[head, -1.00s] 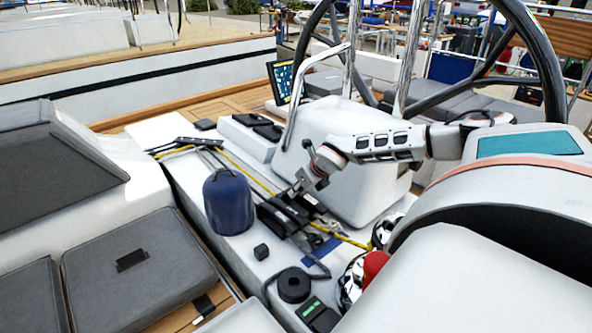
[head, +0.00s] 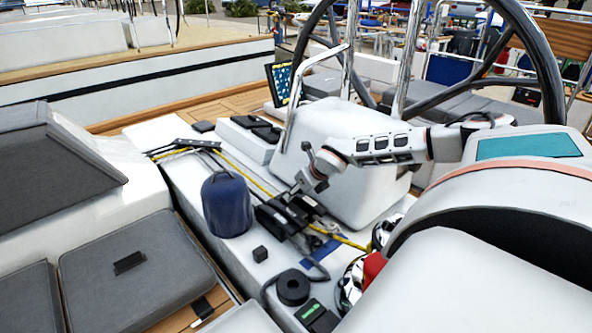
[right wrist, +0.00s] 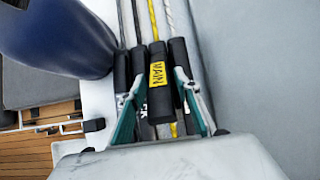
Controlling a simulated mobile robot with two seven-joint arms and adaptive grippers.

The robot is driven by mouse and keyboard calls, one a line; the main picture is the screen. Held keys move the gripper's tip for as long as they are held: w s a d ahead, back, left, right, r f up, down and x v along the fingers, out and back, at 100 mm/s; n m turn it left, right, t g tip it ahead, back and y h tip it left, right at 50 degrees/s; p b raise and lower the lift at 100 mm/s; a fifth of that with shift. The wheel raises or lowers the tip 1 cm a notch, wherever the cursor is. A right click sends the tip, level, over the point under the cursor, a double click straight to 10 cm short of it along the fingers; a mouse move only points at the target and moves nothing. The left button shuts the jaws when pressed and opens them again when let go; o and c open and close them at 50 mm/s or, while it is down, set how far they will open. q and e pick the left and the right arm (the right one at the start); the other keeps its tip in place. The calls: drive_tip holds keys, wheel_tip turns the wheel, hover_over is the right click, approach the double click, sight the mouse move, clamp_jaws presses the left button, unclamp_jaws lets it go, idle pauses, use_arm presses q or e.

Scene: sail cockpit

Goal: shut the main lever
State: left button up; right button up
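The main lever (right wrist: 158,80) is a black handle with a yellow MAIN label, in the middle of a row of black rope-clutch levers. In the head view the clutch row (head: 284,214) sits on the white console, and I cannot single out the main lever there. My right gripper (head: 295,191) is over that row. In the right wrist view its two teal-lined fingers (right wrist: 160,92) stand apart on either side of the main lever, with small gaps. My left gripper is not in view.
Black neighbouring levers (right wrist: 122,72) stand close on both sides. A dark blue covered winch (head: 227,205) is left of the clutches. A black coil (head: 293,287) and small black block (head: 260,254) lie in front. The steering pedestal (head: 345,160) rises behind my right arm.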

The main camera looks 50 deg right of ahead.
drive_tip(key=v, duration=1.1)
drive_tip(key=shift+s+r, duration=0.3)
drive_tip(key=shift+c, duration=0.4)
